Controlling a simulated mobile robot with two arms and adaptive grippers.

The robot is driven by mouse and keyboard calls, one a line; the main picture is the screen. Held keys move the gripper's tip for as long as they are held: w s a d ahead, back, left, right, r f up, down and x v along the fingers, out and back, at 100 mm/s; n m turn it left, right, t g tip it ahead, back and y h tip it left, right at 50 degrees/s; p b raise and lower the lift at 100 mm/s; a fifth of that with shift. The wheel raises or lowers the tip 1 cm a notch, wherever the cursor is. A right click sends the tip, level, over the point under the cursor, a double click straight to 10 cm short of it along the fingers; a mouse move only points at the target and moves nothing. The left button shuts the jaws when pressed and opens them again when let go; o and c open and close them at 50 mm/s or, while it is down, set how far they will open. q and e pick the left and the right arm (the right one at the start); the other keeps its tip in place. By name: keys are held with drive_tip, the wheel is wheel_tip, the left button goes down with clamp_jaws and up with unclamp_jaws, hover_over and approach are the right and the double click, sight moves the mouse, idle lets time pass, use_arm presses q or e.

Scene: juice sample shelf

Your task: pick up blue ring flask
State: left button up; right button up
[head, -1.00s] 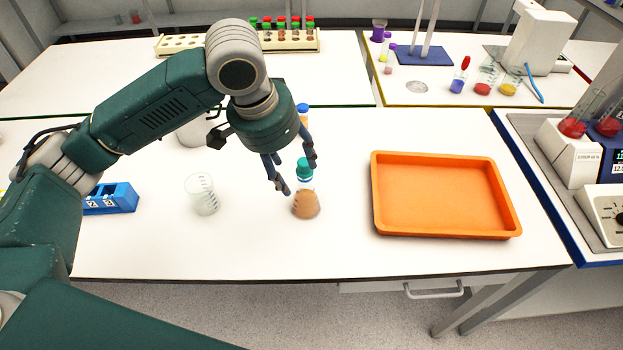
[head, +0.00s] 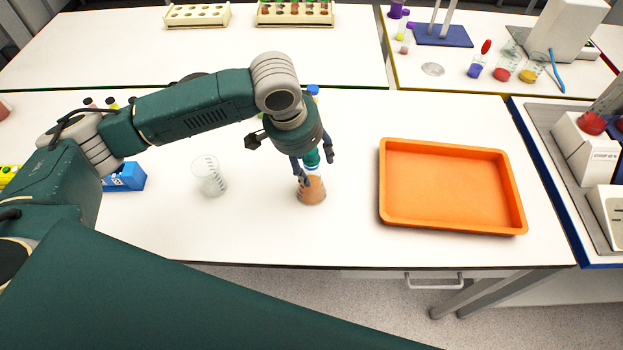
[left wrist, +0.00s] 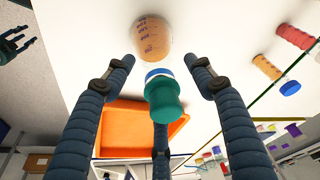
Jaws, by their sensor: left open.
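The flask (head: 311,193) holds orange-brown liquid and stands upright on the white bench. In the left wrist view, the flask (left wrist: 153,40) shows volume marks, a blue ring (left wrist: 158,73) at its neck and a teal cap (left wrist: 163,102). My left gripper (head: 317,171) is open over the flask. Its fingers are spread around the cap and neck, and the left wrist view shows gaps between the side fingers and the flask. A dark hand, seemingly my right gripper (left wrist: 14,42), shows small at that view's upper left edge, and its state is unclear.
An empty beaker (head: 210,178) stands left of the flask, and an orange tray (head: 384,205) lies to its right. A blue-capped bottle (head: 313,91) stands behind my left gripper. A blue rack (head: 125,178) is farther left. The bench's front edge is clear.

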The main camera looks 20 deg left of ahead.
use_arm(q)
drive_tip(key=shift+f, duration=0.55)
drive_tip(key=shift+w+d, duration=0.1)
drive_tip(key=c, duration=0.3)
clamp_jaws()
use_arm(e)
drive_tip(key=shift+s+r, duration=0.15)
drive_tip(key=shift+s, duration=0.15)
use_arm(q)
drive_tip(key=shift+r, duration=0.1)
use_arm(e)
drive_tip(key=shift+w, duration=0.2)
